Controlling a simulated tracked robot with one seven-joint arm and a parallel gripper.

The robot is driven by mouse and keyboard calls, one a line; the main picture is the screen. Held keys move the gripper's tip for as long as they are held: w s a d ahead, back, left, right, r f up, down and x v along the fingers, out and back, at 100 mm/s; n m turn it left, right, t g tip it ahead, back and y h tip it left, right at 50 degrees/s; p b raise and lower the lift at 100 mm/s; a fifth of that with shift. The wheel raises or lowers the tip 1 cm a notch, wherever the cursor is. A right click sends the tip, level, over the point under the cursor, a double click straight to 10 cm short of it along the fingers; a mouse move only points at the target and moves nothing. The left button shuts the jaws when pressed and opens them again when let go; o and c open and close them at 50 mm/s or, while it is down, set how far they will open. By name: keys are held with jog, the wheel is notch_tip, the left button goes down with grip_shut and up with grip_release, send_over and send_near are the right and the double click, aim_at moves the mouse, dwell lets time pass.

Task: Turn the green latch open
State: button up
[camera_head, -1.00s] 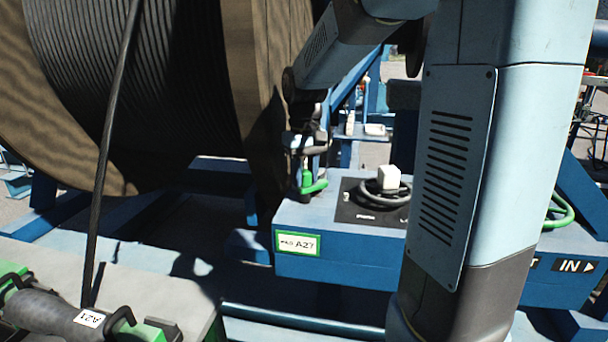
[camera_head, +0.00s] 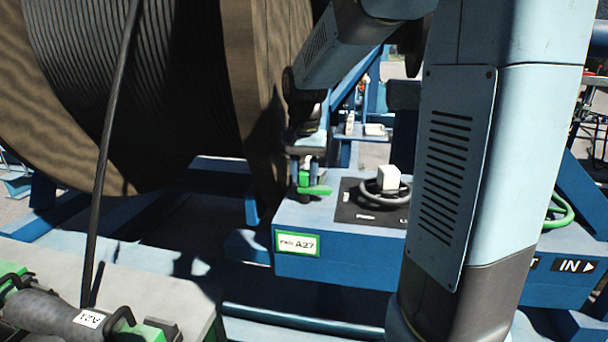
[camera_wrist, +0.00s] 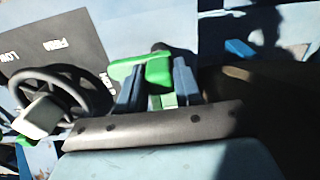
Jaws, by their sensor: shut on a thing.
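The green latch (camera_head: 314,190) stands on top of the blue box (camera_head: 340,265) labelled A27, beside the wooden reel flange. My gripper (camera_head: 308,172) reaches down over it from above. In the wrist view the latch (camera_wrist: 157,72) sits between the two blue fingers of my gripper (camera_wrist: 158,88), which are shut on it. Part of its green handle sticks out past the fingers to the left. The lower part of the latch is hidden by my wrist in the wrist view.
A grey handwheel with a white knob (camera_head: 388,178) sits on a dark marked panel right of the latch. The large cable reel (camera_head: 240,90) stands close on the left. A grey cable connector (camera_head: 55,312) with green parts lies at the lower left.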

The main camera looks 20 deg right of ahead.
aim_at(305, 171)
jog(key=shift+w+r, duration=0.1)
dwell(0.4)
jog(key=o, duration=1)
jog(key=shift+c, duration=0.2)
notch_tip(305, 171, up, 14)
jog(key=shift+f, duration=0.25)
